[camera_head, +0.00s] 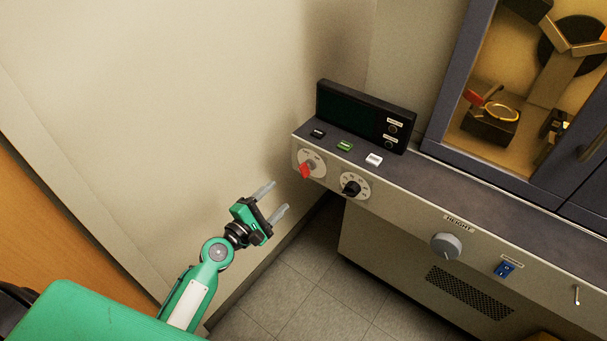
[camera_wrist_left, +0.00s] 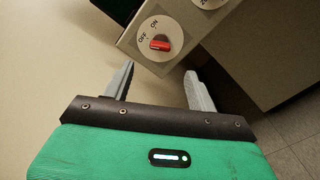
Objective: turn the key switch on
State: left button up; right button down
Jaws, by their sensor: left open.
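The key switch is a red key (camera_head: 305,171) on a round pale dial at the left end of the machine's front panel. In the left wrist view the red key (camera_wrist_left: 161,43) sits in the dial, with OFF and ON printed on its face. I cannot tell for sure which mark the key points at. My left gripper (camera_head: 279,198) is open and empty, a short way left of and below the dial in the head view. In the left wrist view its two fingers (camera_wrist_left: 160,69) point toward the dial, with the key ahead between them, apart from it. My right gripper is out of view.
A black knob (camera_head: 351,188) sits right of the key switch. Above are black, green and white buttons (camera_head: 344,146) and a dark display (camera_head: 352,113). Farther right are a grey knob (camera_head: 446,246) and a blue switch (camera_head: 505,269). The wall (camera_head: 150,100) is close on the left.

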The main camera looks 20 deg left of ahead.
aim_at(302, 174)
pick_arm(q)
jog(key=p+x, duration=0.1)
jog(key=x, duration=1)
jog(key=shift+w, duration=0.1)
jog(key=shift+w+d, duration=0.3)
jog(key=shift+w, duration=0.35)
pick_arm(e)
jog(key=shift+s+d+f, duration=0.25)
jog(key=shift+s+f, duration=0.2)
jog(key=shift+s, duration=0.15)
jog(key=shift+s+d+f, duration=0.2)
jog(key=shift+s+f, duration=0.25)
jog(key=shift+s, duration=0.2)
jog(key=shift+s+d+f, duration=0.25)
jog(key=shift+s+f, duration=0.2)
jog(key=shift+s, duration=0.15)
pick_arm(q)
jog(key=shift+c, duration=0.2)
jog(key=shift+f, duration=0.1)
jog(key=c, duration=0.9)
